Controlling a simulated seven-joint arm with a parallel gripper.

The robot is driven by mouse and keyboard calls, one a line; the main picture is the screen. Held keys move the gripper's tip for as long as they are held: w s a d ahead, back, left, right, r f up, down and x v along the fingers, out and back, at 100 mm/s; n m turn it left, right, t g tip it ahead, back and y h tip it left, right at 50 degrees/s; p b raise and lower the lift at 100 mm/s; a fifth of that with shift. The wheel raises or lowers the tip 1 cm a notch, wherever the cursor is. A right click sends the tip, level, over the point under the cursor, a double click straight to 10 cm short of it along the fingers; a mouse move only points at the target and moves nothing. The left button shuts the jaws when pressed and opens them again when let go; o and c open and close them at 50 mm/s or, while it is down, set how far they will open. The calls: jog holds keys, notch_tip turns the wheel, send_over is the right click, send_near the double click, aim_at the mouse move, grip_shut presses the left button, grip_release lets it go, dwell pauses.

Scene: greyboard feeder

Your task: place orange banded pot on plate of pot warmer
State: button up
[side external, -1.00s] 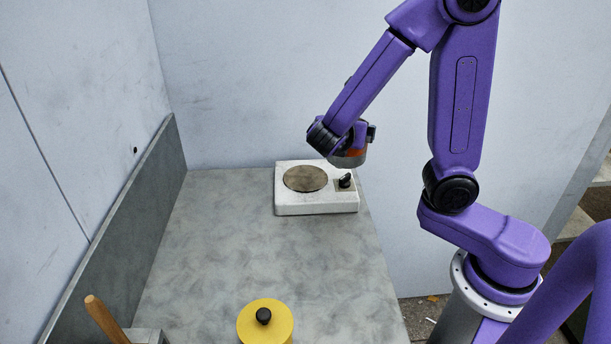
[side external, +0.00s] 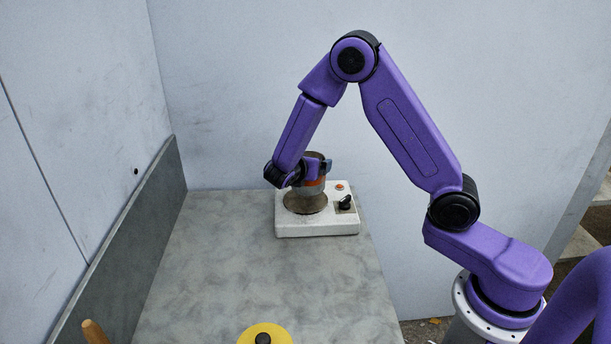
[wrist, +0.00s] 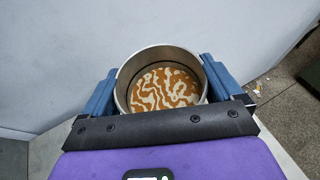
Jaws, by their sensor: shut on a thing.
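The orange banded pot (side external: 313,188) is a metal pot with an orange band, upright in my gripper in the side external view. My gripper (side external: 322,172) is shut on it, and the blue fingers show on both sides of the pot (wrist: 122,92) in the wrist view. The pot holds an orange and cream patterned content. The pot warmer (side external: 300,228) is a white box with a round brownish plate (side external: 303,207) and a black knob. The pot is over the far part of the plate; I cannot tell whether it touches.
A yellow lid-like round thing (side external: 253,331) with a black knob is at the front edge of the picture. A wooden handle (side external: 95,332) shows at lower left. A grey board (side external: 150,205) lines the left side. The middle of the grey table is clear.

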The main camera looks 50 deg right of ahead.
jog(key=shift+w+d+f, duration=0.1)
jog(key=shift+w+f, duration=0.45)
jog(key=shift+f, duration=1.6)
jog(key=shift+f, duration=0.1)
jog(key=o, duration=1)
jog(key=shift+o, duration=0.2)
